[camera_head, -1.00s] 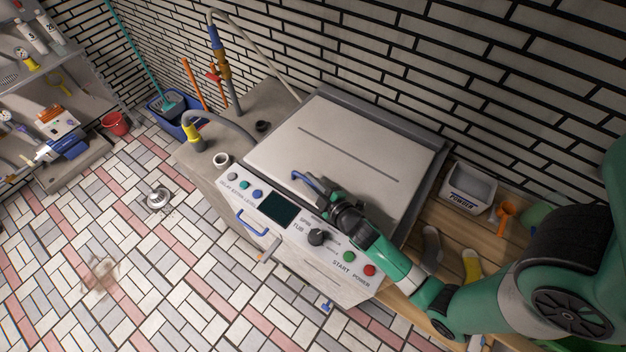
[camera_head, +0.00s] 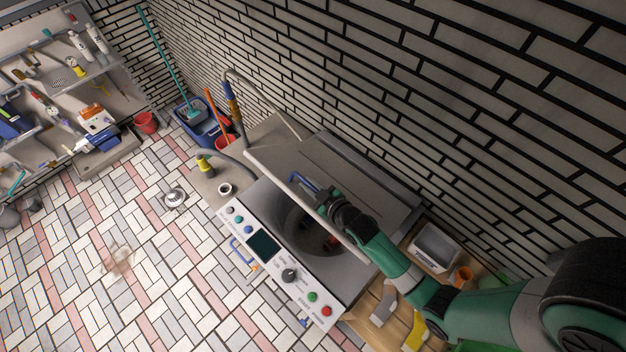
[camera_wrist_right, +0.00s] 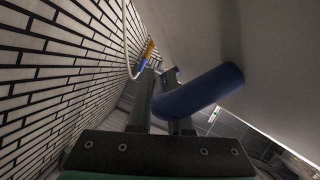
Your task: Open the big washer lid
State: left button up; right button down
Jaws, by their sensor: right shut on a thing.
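The washer lid (camera_head: 300,168) is raised at its front edge and tilted up toward the wall. Under it the dark tub opening (camera_head: 297,222) shows, partly hidden by the lid and my arm. My right gripper (camera_head: 322,194) is at the lid's front edge, shut on the blue lid handle (camera_head: 301,180). In the right wrist view the blue handle (camera_wrist_right: 200,90) runs between the fingers (camera_wrist_right: 163,100), with the pale lid (camera_wrist_right: 265,50) beside it. My left gripper is not in view.
The washer's control panel (camera_head: 275,262) with knobs and buttons faces the front. A powder box (camera_head: 435,247), an orange cup (camera_head: 462,274) and socks (camera_head: 385,303) lie on the wooden bench at right. A brick wall stands behind the washer.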

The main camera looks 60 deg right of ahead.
jog(key=shift+d+r, duration=0.2)
jog(key=c, duration=1.1)
grip_release()
jog(key=v, duration=1.1)
jog(key=shift+s+a+r+p, duration=0.1)
jog(key=shift+s+a+p, duration=0.05)
jog(key=shift+s+p, duration=0.2)
